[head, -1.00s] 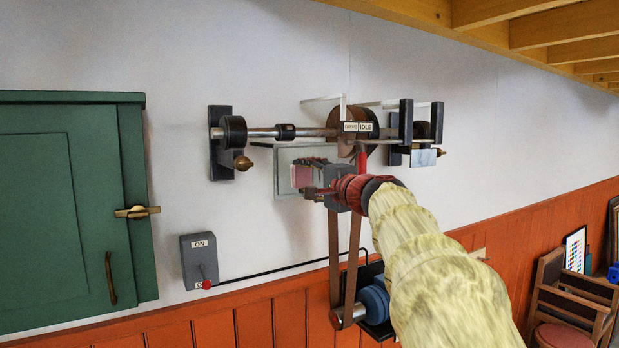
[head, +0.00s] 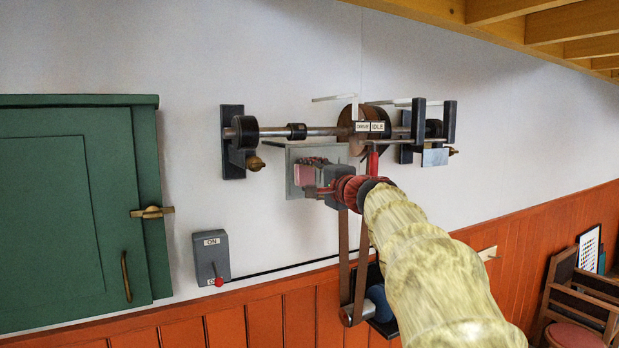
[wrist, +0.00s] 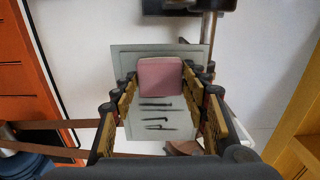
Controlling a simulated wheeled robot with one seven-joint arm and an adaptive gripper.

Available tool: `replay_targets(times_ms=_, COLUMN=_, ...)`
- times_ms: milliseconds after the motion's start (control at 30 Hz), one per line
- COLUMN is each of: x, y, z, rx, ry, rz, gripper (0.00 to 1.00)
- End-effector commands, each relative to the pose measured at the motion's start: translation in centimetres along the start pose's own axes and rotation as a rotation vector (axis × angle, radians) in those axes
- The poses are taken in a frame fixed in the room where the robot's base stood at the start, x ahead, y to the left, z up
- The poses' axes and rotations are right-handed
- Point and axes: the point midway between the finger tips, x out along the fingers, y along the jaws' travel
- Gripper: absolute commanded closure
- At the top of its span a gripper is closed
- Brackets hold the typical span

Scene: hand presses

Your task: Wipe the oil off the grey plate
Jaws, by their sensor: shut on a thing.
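The grey plate (head: 291,165) is on the white wall below the horizontal shaft, partly hidden by my gripper. In the wrist view the plate (wrist: 123,62) fills the middle and carries several thin dark streaks (wrist: 156,106), which look like oil. My gripper (head: 312,182) is in front of the plate, shut on a pink pad (wrist: 160,77). The pad also shows in the head view (head: 303,175), near the plate's left side. In the wrist view it lies over the plate's upper middle, above the streaks. I cannot tell whether it touches the plate.
A shaft (head: 325,131) with brackets and a drum runs just above the plate. A belt (head: 344,265) hangs below, right of the plate. A grey switch box (head: 211,258) and a green cupboard (head: 55,215) are at the left. Chairs (head: 583,300) stand far right.

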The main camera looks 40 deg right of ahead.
Motion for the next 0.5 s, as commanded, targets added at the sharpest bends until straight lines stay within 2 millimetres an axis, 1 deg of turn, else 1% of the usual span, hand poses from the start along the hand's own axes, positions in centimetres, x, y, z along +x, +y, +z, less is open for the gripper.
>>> replay_targets(times_ms=500, x=0.60, y=0.03, z=-0.02, rx=0.000, ry=0.000, rz=0.001, gripper=0.76)
